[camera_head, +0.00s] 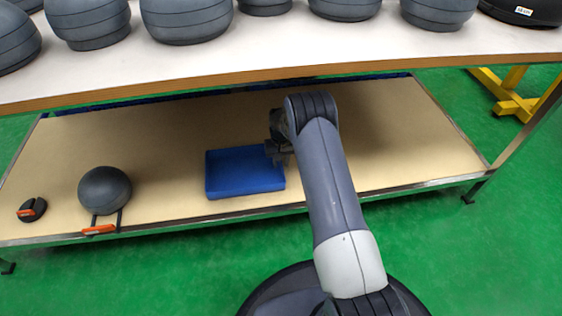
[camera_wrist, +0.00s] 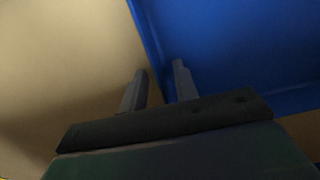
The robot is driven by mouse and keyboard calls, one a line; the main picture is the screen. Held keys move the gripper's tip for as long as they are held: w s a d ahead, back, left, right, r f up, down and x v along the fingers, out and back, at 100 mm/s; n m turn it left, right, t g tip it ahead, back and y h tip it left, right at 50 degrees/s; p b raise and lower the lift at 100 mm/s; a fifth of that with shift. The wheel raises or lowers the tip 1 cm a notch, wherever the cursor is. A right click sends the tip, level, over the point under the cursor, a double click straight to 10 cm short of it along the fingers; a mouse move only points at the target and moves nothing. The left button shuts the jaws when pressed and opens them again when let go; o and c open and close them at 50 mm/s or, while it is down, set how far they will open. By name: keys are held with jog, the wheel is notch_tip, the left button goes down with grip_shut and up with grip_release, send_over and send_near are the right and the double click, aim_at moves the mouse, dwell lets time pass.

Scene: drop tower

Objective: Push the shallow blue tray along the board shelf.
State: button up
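The shallow blue tray (camera_head: 243,172) lies on the board shelf (camera_head: 395,130), near the middle of its length. My gripper (camera_head: 276,152) is at the tray's right edge, partly hidden by my own arm. In the wrist view the two fingers (camera_wrist: 159,82) stand apart, one over the tan board and one over the blue tray (camera_wrist: 235,50). The tray's wall runs between them, with a gap showing beside it. I cannot tell whether either finger touches the wall. The tray looks empty.
Left on the shelf are a dark round object (camera_head: 104,188) with an orange-marked handle and a small black-and-orange piece (camera_head: 32,209). The board is clear between them and the tray. A white upper tabletop (camera_head: 290,48) with several dark rounded objects overhangs the shelf's back.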

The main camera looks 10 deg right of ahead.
jog(key=r+p, duration=0.1)
jog(key=r, duration=0.2)
jog(key=r+p, duration=0.2)
jog(key=r, duration=0.1)
jog(key=s+r+p, duration=0.1)
jog(key=r, duration=0.2)
jog(key=shift+r+p, duration=0.25)
jog(key=shift+p, duration=0.15)
jog(key=f+b, duration=0.1)
jog(key=f, duration=0.2)
jog(key=f+b, duration=0.2)
jog(key=f, duration=0.1)
jog(key=w+f+b, duration=0.1)
jog(key=f, duration=0.1)
jog(key=shift+a+f, duration=0.1)
jog(key=shift+f, duration=0.3)
jog(key=shift+w+f+b, duration=0.25)
jog(key=shift+f+b, duration=0.45)
jog(key=shift+b, duration=0.05)
jog(key=shift+s+r, duration=0.15)
jog(key=shift+s, duration=0.05)
